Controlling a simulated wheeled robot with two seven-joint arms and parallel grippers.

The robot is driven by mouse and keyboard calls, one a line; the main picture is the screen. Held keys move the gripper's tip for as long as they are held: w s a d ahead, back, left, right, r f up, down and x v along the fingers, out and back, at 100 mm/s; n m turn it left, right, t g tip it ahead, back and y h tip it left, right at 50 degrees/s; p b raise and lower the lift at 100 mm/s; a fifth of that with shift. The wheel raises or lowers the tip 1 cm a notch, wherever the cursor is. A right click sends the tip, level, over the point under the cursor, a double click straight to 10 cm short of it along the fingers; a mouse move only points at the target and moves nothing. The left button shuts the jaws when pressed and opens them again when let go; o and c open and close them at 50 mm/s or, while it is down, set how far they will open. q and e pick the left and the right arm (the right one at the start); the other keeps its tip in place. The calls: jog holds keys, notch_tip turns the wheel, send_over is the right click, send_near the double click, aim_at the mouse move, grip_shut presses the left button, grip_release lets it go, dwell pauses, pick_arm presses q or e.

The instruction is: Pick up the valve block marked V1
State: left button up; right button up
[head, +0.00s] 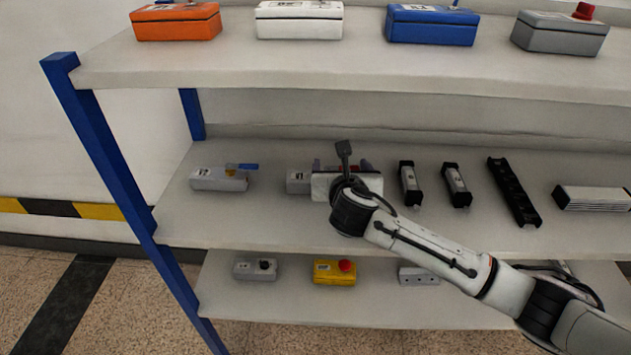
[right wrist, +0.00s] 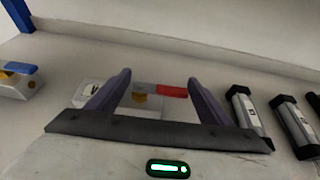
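A grey valve block (head: 298,180) lies on the middle shelf, partly hidden behind my right gripper (head: 342,166) in the head view. In the right wrist view this valve block (right wrist: 91,93) has a red handle, a brass-coloured part and a white label starting with "V"; the number is not readable. My right gripper (right wrist: 159,78) is open, its two fingers apart over the block, with part of the block left of the left finger. I cannot tell if they touch it. A second valve block (head: 219,179) with a blue handle lies to the left. My left gripper is out of view.
Two black-ended cylinders (head: 410,183) (head: 456,185), a long black rail (head: 513,191) and a ribbed white block (head: 592,198) lie to the right. The upper shelf (head: 350,62) overhangs, and a blue post (head: 105,160) stands left. Several boxes sit on the shelves above and below.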

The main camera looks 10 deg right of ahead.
jog(key=c, duration=1)
jog(key=shift+r, duration=0.1)
